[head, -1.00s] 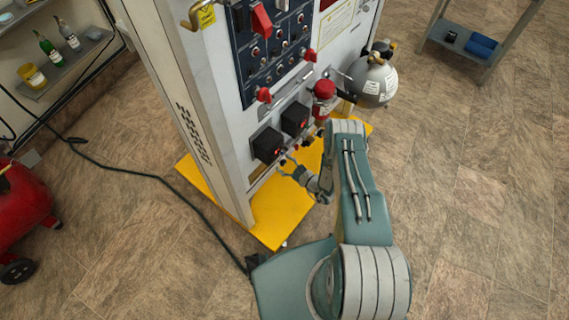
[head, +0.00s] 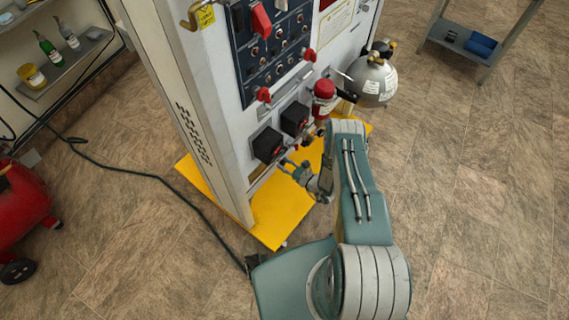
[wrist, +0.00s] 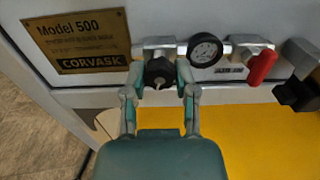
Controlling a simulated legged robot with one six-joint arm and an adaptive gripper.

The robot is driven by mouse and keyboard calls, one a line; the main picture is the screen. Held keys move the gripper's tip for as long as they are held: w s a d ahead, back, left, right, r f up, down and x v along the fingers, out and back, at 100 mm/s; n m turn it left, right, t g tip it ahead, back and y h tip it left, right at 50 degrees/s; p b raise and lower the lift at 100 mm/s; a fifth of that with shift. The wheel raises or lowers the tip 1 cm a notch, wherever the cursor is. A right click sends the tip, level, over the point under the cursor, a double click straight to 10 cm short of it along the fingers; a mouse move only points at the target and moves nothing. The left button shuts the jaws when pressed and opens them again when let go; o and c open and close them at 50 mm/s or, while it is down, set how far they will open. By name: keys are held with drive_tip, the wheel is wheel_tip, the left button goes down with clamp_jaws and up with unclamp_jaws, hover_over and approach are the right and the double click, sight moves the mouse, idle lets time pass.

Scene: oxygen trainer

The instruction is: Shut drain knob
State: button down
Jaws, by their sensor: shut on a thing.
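The drain knob (wrist: 158,72) is a dark round knob with a pale pointer mark, low on the front of the trainer panel in the wrist view. My gripper (wrist: 159,80) has its two fingers on either side of the knob and is shut on it. In the head view my gripper (head: 287,165) is at the lower front of the panel, below the black boxes. The knob itself cannot be made out there.
Right of the knob are a pressure gauge (wrist: 205,50) and a red valve handle (wrist: 262,66). A brass "Model 500" plate (wrist: 78,42) is at left. A grey tank (head: 374,82) hangs on the panel's right side.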

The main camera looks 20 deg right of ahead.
drive_tip(key=shift+w+m, duration=0.15)
drive_tip(key=shift+m, duration=1.35)
drive_tip(key=shift+c, duration=2)
unclamp_jaws()
drive_tip(key=v, duration=1.2)
